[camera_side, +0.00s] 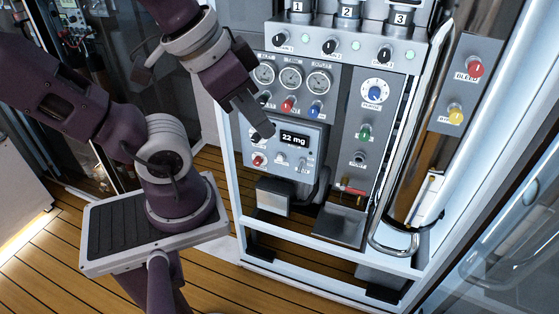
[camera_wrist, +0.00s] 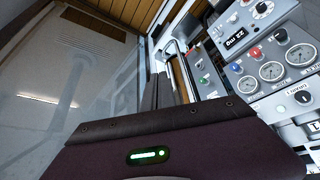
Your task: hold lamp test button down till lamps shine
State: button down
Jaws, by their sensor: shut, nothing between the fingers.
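The panel (camera_side: 346,110) stands upright in a white frame. Several small pale-green round lamps, such as this lamp (camera_side: 355,46), sit along its upper strip; one lamp also shows in the wrist view (camera_wrist: 281,109). I cannot tell whether they are lit. No label reading lamp test is legible. Candidate controls include a green button (camera_side: 364,132) on the right column. My gripper (camera_side: 264,130) is shut and empty, fingers pointing down toward the panel, overlapping the left of the display unit in the side view. Contact cannot be told. In the wrist view its dark fingers (camera_wrist: 178,88) point up the picture.
The display unit (camera_side: 294,138) reads 22 mg, with small knobs below. Three gauges (camera_side: 292,78) sit above it. A red bleed button (camera_side: 475,68) and a yellow button (camera_side: 456,115) are at right. A shiny pipe (camera_side: 422,130) runs down between these and the main panel.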

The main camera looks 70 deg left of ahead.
jog(key=w+a+f+n+y, duration=0.1)
jog(key=w+a+f+n, duration=0.1)
jog(key=w+a+f, duration=0.3)
jog(key=w+a+f+n+y, duration=0.1)
jog(key=w+a+n, duration=0.25)
jog(key=w, duration=0.35)
jog(key=w+a+f+n+y, duration=0.1)
jog(key=w+a+f, duration=0.3)
jog(key=w, duration=0.2)
jog(key=n+t+y, duration=0.1)
jog(key=n, duration=0.6)
send_near(280, 159)
jog(key=w+d+r, duration=0.3)
jog(key=w+d, duration=0.2)
jog(key=s+f+n+t+y, duration=0.1)
jog(key=s+f+n, duration=0.4)
jog(key=s+f, duration=0.4)
jog(key=shift+s+d+f, duration=0.2)
jog(key=shift+d+f, duration=0.25)
jog(key=shift+f, duration=0.1)
jog(key=shift+n, duration=0.25)
jog(key=w+a, duration=0.6)
jog(key=shift+w+a, duration=0.15)
